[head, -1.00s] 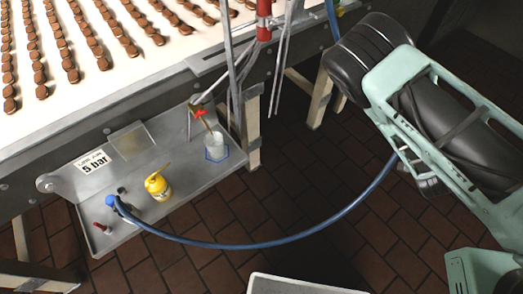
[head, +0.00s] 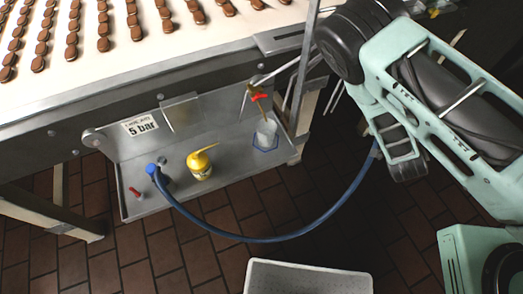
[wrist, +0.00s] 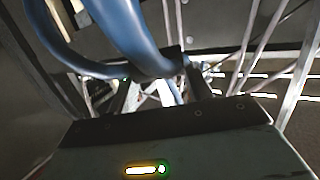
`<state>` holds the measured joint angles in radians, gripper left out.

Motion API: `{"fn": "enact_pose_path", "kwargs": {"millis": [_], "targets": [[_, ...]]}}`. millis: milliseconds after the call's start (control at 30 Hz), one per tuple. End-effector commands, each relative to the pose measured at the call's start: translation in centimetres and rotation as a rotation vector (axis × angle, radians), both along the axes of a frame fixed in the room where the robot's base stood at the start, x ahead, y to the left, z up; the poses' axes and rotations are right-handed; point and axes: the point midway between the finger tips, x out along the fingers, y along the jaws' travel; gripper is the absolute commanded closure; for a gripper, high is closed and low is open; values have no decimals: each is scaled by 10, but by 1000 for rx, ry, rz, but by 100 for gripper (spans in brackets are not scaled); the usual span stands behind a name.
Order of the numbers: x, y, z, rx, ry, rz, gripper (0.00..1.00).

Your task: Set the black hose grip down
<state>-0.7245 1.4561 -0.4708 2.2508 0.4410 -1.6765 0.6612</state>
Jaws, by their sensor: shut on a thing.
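In the wrist view my gripper (wrist: 160,92) is shut around the end of the blue hose (wrist: 128,38). The black hose grip (wrist: 172,62) shows there only as a dark piece between the fingers, mostly hidden by the hose. In the head view my arm reaches in from the right and hides the gripper and grip. The blue hose (head: 262,239) hangs from behind the arm in a loop. Its other end has a blue fitting (head: 152,170) at the metal shelf (head: 150,207).
The shelf holds a yellow bottle (head: 200,168), a small red-handled item (head: 135,193) and a clear cup (head: 266,133). Above is a conveyor (head: 160,50) with rows of brown biscuits. A white bin (head: 308,277) stands at the bottom. Brown tiled floor lies between.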

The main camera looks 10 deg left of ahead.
Motion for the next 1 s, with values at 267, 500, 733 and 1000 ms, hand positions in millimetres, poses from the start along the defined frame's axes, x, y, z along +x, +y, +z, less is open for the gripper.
{"fn": "enact_pose_path", "kwargs": {"millis": [267,500,733,1000], "targets": [[-1,99,-75,9,-5,177,73],[-9,195,-92,7,-8,417,73],[-27,276,-80,5,-11,672,73],[-67,356,-43,0,-16,1008,73]]}}
